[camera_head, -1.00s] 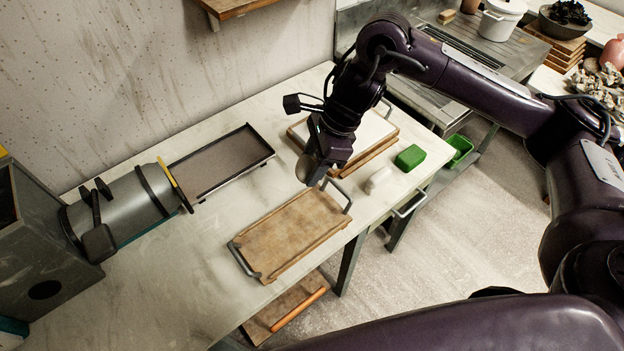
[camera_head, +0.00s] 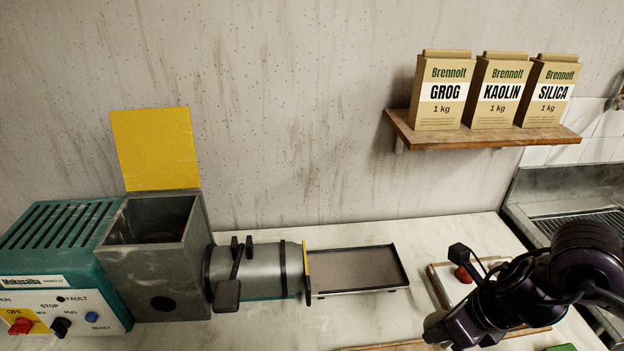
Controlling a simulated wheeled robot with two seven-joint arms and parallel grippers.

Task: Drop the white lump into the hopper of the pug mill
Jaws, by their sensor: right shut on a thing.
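The pug mill stands at the left, with a grey hopper (camera_head: 160,272) beside its teal motor housing (camera_head: 65,260). The hopper is open at the top, and its yellow lid (camera_head: 155,148) stands upright behind it. Something dark reddish shows dimly inside. My right gripper (camera_head: 440,328) is at the lower right, over the table and well right of the hopper. It is shut on a pale lump, the white lump (camera_head: 435,319), which is mostly hidden by the fingers. My left gripper is not in view.
The mill's barrel (camera_head: 250,268) points right towards a dark-rimmed tray (camera_head: 355,270). A reddish lump (camera_head: 463,274) lies on a pale board behind my right arm. A wall shelf (camera_head: 480,136) with several paper bags is at the upper right. The sink (camera_head: 575,215) is at the far right.

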